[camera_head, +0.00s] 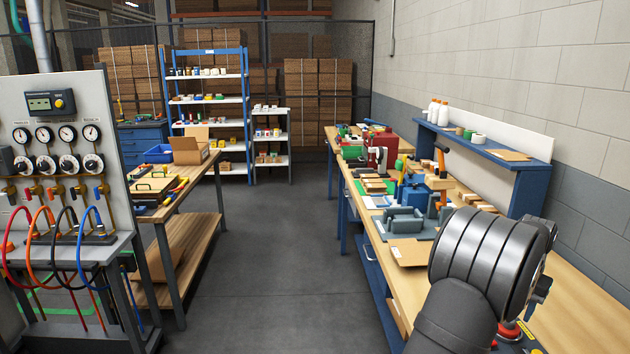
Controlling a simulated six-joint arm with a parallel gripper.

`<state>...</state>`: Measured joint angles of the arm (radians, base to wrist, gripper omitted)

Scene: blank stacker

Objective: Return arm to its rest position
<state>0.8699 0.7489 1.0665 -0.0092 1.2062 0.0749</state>
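My arm shows at the lower right as a thick dark grey ribbed section, above the near end of the right workbench (590,310). It covers part of the bench top. The fingers of my gripper cannot be made out, so its state and anything in it are hidden. On the bench beyond my arm are a grey-blue fixture (403,222), a brown flat board (408,252), several small wooden blocks and a red machine (382,150).
A blue raised shelf (490,144) with white bottles stands along the right wall. A wooden table (190,185) with an open carton (192,150) is on the left, beside a gauge panel (62,140) with coloured hoses. The grey floor (275,240) between is clear.

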